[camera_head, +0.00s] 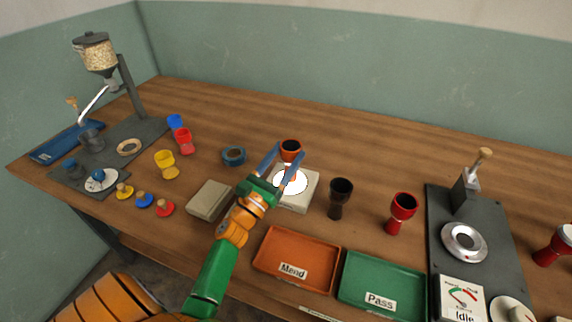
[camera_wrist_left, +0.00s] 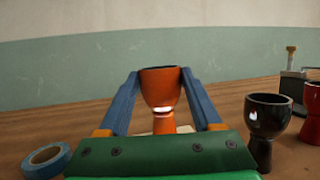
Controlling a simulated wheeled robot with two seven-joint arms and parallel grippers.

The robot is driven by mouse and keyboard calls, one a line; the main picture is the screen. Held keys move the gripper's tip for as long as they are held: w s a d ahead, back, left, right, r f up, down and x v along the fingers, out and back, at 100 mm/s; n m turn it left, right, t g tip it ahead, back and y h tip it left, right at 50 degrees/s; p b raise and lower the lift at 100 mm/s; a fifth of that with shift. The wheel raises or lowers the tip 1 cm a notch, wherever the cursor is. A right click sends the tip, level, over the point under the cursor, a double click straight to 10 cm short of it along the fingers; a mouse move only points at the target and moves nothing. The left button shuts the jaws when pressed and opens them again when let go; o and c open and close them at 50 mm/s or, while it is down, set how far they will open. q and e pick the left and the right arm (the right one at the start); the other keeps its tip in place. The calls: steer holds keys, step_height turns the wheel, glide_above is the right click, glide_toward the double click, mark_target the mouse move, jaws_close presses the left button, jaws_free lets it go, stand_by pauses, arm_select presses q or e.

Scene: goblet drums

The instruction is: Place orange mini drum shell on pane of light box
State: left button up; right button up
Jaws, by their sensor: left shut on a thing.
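The orange mini drum shell (camera_head: 290,148) is upright between the fingers of my left gripper (camera_head: 281,166). In the left wrist view the shell (camera_wrist_left: 161,90) shows its dark open top, round bowl and narrower foot, with a finger against each side. The light box (camera_head: 298,201) is a pale block with a glowing white round pane (camera_head: 290,184). The shell is over the far part of the box; its foot is partly hidden, and I cannot tell whether it touches the pane. My right gripper is not in view.
A black goblet drum (camera_head: 340,197) and a red one (camera_head: 401,211) stand right of the light box. A blue ring (camera_head: 234,155) and a beige block (camera_head: 209,200) are to its left. The Mend tray (camera_head: 267,250) and Pass tray (camera_head: 360,271) are in front.

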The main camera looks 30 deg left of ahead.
arm_select(q)
steer(key=shift+f, duration=0.55)
steer(key=shift+f, duration=0.2)
steer(key=o, duration=1.5)
steer(key=shift+r, duration=0.4)
steer(key=b+v, duration=0.1)
steer(key=v, duration=0.2)
steer(key=b+v, duration=0.1)
steer(key=v, duration=0.7)
steer(key=shift+f+b, duration=0.3)
steer(key=shift+b, duration=0.1)
steer(key=shift+s, duration=0.5)
